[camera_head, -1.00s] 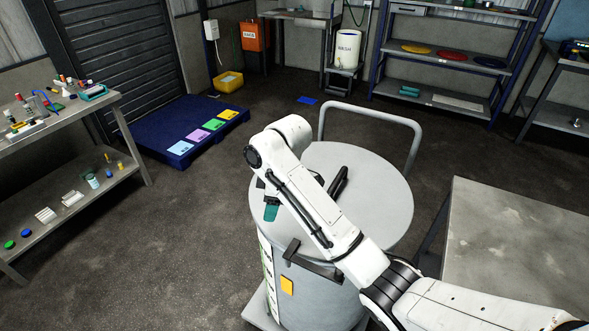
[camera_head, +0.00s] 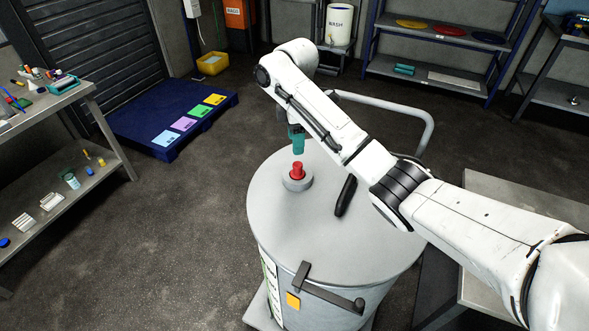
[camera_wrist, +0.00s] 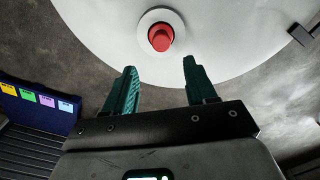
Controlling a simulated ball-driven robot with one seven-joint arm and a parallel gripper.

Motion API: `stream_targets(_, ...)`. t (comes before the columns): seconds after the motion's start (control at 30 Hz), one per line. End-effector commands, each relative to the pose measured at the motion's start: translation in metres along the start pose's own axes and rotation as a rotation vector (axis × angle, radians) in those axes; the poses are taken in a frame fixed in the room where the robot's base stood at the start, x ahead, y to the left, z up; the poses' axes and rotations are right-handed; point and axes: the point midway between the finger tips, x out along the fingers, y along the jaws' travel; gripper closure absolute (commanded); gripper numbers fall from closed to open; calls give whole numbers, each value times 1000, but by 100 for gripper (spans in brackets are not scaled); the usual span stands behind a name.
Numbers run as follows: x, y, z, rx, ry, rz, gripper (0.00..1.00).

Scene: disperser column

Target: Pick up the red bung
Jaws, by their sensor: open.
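The red bung (camera_head: 297,171) stands upright in a grey round collar (camera_head: 297,184) on the flat top of a large grey drum (camera_head: 270,225). The wrist view shows the bung (camera_wrist: 161,38) from above, ahead of the fingertips. My gripper (camera_head: 297,141) has teal fingers and is above and just beyond the bung in the head view, apart from it. In the wrist view my gripper (camera_wrist: 158,78) has its two fingers spread with nothing between them. The arm hides part of the drum's far side.
A black handled object (camera_head: 345,195) lies on the drum top, right of the bung. A grey rail (camera_head: 400,105) rises behind the drum. A grey table (camera_head: 500,195) stands at right. A blue pallet (camera_head: 135,118) with coloured squares is at far left. The floor left of the drum is clear.

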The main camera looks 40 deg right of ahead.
Motion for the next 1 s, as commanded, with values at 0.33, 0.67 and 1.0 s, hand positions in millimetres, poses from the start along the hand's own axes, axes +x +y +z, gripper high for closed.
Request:
stream_targets(0.33,49,-1,0,-1,0,-1,44)
stream_targets(0.67,85,-4,8,1,-1,-3,44)
stream_targets(1.0,102,-3,7,0,0,0,44)
